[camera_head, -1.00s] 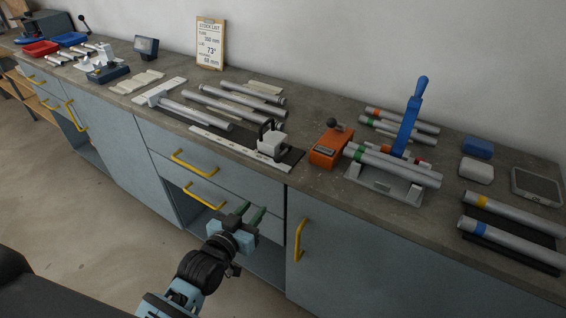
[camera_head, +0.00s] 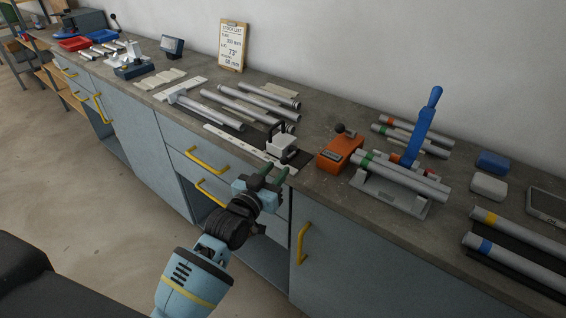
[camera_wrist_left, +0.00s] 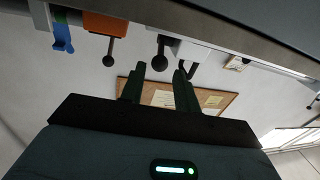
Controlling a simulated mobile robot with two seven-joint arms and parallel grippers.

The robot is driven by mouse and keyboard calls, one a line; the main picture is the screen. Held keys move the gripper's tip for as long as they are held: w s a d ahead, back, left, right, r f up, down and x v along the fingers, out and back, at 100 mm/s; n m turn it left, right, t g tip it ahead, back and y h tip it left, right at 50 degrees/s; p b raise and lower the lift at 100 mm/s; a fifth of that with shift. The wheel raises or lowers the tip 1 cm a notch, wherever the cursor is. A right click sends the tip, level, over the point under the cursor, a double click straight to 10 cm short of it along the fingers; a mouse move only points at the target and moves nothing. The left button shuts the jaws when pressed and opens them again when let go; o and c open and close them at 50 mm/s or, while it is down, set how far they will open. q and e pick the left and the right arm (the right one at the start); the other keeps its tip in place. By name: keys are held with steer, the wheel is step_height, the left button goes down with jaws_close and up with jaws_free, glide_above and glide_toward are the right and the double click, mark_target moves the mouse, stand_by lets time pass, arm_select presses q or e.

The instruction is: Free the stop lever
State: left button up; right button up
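The stop is a white block (camera_head: 283,144) on the flat pale rail near the bench's front edge, with a dark upright handle or lever on it. In the left wrist view, which is upside down, the white block (camera_wrist_left: 198,50) shows a dark handle, and a black ball-ended lever (camera_wrist_left: 160,56) hangs beside it. I cannot tell how the lever is locked. My left gripper (camera_head: 276,172) is open and empty, its green fingers just in front of and below the block, apart from it. The fingers (camera_wrist_left: 159,72) also show in the wrist view. My right gripper is not in view.
An orange box (camera_head: 338,153) with a black knob stands right of the stop. Beyond it is a grey cradle (camera_head: 405,204) with tubes and a tall blue lever (camera_head: 422,125). Several tubes lie behind the rail. Yellow drawer handles (camera_head: 207,160) stick out of the cabinet front.

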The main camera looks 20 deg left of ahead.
mark_target(283, 163)
arm_select(q)
steer(key=shift+w+d, duration=0.2)
steer(key=shift+w, duration=0.9)
steer(key=shift+w+d, duration=0.2)
steer(key=shift+w, duration=0.9)
steer(key=shift+c, duration=0.4)
jaws_close()
